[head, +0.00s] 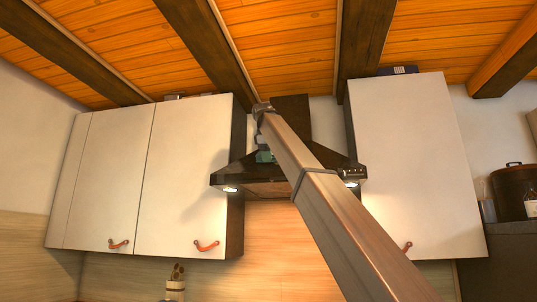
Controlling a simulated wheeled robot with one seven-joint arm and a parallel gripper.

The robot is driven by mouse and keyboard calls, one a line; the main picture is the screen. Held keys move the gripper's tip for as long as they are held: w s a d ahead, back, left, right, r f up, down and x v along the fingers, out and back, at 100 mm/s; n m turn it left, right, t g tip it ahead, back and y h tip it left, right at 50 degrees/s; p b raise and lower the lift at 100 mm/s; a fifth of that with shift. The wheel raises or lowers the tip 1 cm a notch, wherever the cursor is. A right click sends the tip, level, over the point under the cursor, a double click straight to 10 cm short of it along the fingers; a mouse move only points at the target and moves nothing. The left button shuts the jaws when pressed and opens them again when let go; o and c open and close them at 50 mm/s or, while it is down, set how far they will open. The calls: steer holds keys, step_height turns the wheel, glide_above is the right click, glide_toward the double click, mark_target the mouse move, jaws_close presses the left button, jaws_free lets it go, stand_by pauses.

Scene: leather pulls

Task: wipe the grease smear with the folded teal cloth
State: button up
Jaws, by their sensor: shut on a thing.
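My arm reaches up and away to the black range hood (225,177) between the cabinets. My gripper (263,147) is small and partly hidden behind my arm, in front of the hood. It is shut on the folded teal cloth (264,156), of which only a small patch shows. I cannot tell whether the cloth touches the hood. I cannot make out the grease smear in this view.
White wall cabinets with orange leather pulls hang on the left (185,170) and right (405,160) of the hood. Dark beams cross the wooden ceiling. A dark pot (514,190) and a bottle (530,205) stand at far right. A utensil holder (175,290) is below.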

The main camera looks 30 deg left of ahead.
steer(key=shift+w+f, duration=0.15)
steer(key=shift+f, duration=0.05)
stand_by(0.3)
steer(key=shift+w+d, duration=0.25)
steer(key=shift+d, duration=0.6)
steer(key=shift+w+d, duration=0.2)
steer(key=shift+d, duration=0.65)
steer(key=shift+w+d, duration=0.35)
steer(key=shift+d, duration=0.75)
steer(key=shift+w+d, duration=0.35)
steer(key=shift+d, duration=0.75)
steer(key=shift+w+d, duration=0.35)
steer(key=shift+d, duration=0.75)
steer(key=shift+s+a, duration=0.35)
steer(key=shift+a, duration=0.75)
steer(key=shift+s+a, duration=0.3)
steer(key=shift+a, duration=0.8)
steer(key=shift+s+a, duration=0.35)
steer(key=shift+a, duration=0.75)
steer(key=shift+s+a+f, duration=0.1)
steer(key=shift+s+a, duration=0.1)
steer(key=shift+a, duration=0.7)
steer(key=shift+s+a, duration=0.2)
steer(key=shift+a, duration=0.65)
